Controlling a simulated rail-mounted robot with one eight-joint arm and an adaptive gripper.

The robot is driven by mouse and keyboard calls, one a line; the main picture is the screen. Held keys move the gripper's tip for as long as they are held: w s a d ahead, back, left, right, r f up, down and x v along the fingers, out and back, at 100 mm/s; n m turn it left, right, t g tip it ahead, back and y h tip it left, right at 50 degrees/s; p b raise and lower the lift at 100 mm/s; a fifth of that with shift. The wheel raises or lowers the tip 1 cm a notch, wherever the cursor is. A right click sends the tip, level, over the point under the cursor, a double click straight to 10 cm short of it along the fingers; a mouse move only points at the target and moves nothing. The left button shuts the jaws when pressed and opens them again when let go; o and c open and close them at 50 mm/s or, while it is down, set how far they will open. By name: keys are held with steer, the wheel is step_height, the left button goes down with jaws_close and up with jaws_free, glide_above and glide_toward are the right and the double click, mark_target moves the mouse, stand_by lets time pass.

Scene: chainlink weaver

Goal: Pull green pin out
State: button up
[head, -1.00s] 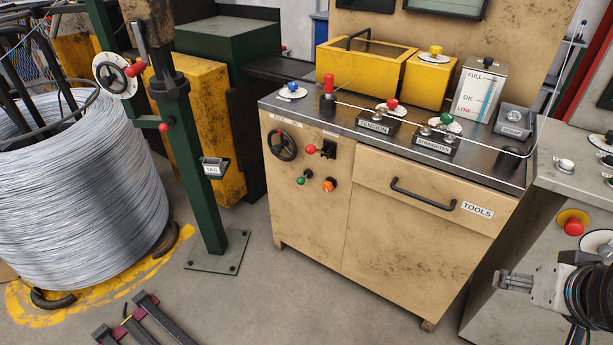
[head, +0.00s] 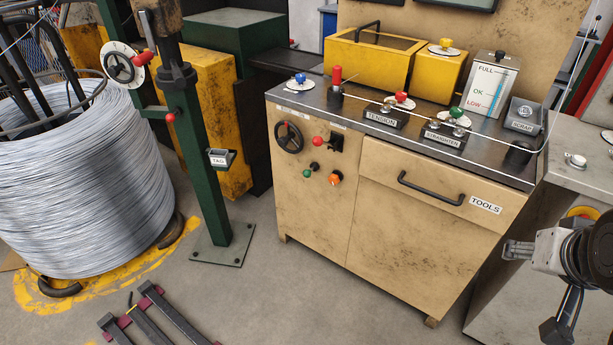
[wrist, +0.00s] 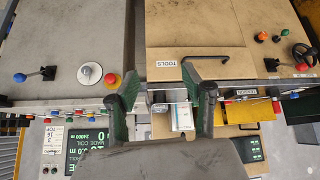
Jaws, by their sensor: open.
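Two green-topped things show on the tan cabinet. A green knob (head: 457,112) sits on the STRAIGHTEN block (head: 445,135) on its top, and a small green knob (head: 307,174) sticks out of its front panel beside an orange one. I cannot tell which is the green pin. My gripper (head: 518,250) is at the right edge of the head view, right of the cabinet and well apart from both. In the wrist view my gripper (wrist: 165,92) has its fingers spread with nothing held; the small front knob (wrist: 262,36) shows at the upper right.
A TENSION block (head: 385,116) with a red knob, a red-topped post (head: 337,85) and a SCRAP box (head: 523,115) stand on the cabinet. A wire runs across its top. The drawer handle (head: 430,190) protrudes. A wire coil (head: 85,190) stands left; floor before the cabinet is clear.

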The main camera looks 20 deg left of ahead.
steer(key=w+a+f+t+h+b, duration=0.1)
steer(key=w+a+f+b, duration=0.1)
steer(key=w+a, duration=0.45)
steer(key=w+a+f+t+b, duration=0.2)
steer(key=w+a, duration=0.1)
steer(key=w, duration=0.7)
steer(key=w+a+f+t+h+b, duration=0.1)
steer(key=w+a+b, duration=0.1)
steer(key=w+a, duration=0.45)
steer(key=n+t+y+b, duration=0.2)
steer(key=t+y+b, duration=0.4)
steer(key=b, duration=0.1)
glide_toward(306, 175)
steer(key=w+b, duration=0.1)
steer(key=w, duration=0.2)
steer(key=w+a+b, duration=0.1)
steer(key=w, duration=0.3)
steer(key=w+a+b, duration=0.1)
steer(key=w, duration=0.3)
steer(key=shift+w+a+f+b, duration=0.1)
steer(key=shift+w+f+b, duration=0.1)
steer(key=shift+b, duration=0.1)
jaws_close()
steer(key=shift+s, duration=0.1)
